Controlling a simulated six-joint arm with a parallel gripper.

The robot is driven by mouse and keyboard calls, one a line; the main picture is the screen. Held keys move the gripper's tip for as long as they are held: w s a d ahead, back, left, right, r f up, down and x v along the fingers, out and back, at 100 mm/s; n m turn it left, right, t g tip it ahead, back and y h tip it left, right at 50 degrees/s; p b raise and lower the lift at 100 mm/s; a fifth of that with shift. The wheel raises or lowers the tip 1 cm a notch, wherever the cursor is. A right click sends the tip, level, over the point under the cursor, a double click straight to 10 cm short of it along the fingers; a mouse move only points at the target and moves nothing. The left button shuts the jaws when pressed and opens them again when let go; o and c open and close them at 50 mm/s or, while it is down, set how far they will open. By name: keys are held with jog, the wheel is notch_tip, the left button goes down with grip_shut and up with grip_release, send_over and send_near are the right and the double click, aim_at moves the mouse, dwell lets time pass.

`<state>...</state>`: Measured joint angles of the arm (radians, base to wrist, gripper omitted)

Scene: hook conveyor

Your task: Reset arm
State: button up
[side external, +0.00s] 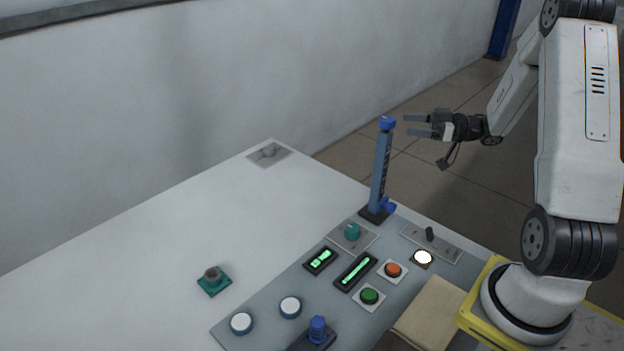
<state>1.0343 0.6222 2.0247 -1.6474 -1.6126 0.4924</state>
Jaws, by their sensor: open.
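My gripper (408,125) is at the upper right, pointing left. Its fingers are apart with nothing between them. It is raised beside the top of a blue upright post with a blue cap (382,165), slightly to its right in the picture. I cannot tell the depth gap between them. My arm rises from a yellow-edged base at the right and bends back down to the gripper.
A grey panel (265,302) carries a teal knob (352,231), lit displays (356,271), an orange button (393,270), a green button (369,295), white buttons (290,306) and a blue knob (317,328). A teal-based piece (213,280) sits left. The white table's (150,275) left side is mostly clear.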

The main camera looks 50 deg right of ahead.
jog(key=shift+r, duration=0.1)
jog(key=w+a+r+n+t+h, duration=0.1)
jog(key=w+r+t, duration=0.1)
jog(key=w+r, duration=0.3)
jog(key=w+r+t, duration=0.1)
jog(key=w+r, duration=0.1)
jog(key=r, duration=0.5)
jog(key=w+a+r+m+t+h, duration=0.2)
jog(key=w+a+r+m+h, duration=0.25)
jog(key=w+a+h, duration=0.2)
jog(key=s+a+f+m+g+h, duration=0.2)
jog(key=a+f+g, duration=0.2)
jog(key=f, duration=0.4)
jog(key=s+a+f+m+g+h, duration=0.2)
jog(key=s+a+f+g, duration=0.15)
jog(key=f, duration=0.35)
jog(key=s+a+f+g, duration=0.4)
jog(key=s, duration=0.3)
jog(key=s+a+f+g, duration=0.4)
jog(key=s+f+g, duration=0.1)
jog(key=s, duration=0.2)
jog(key=shift+s+a+f+y, duration=0.25)
jog(key=shift+a+f+y, duration=0.1)
jog(key=shift+y, duration=0.1)
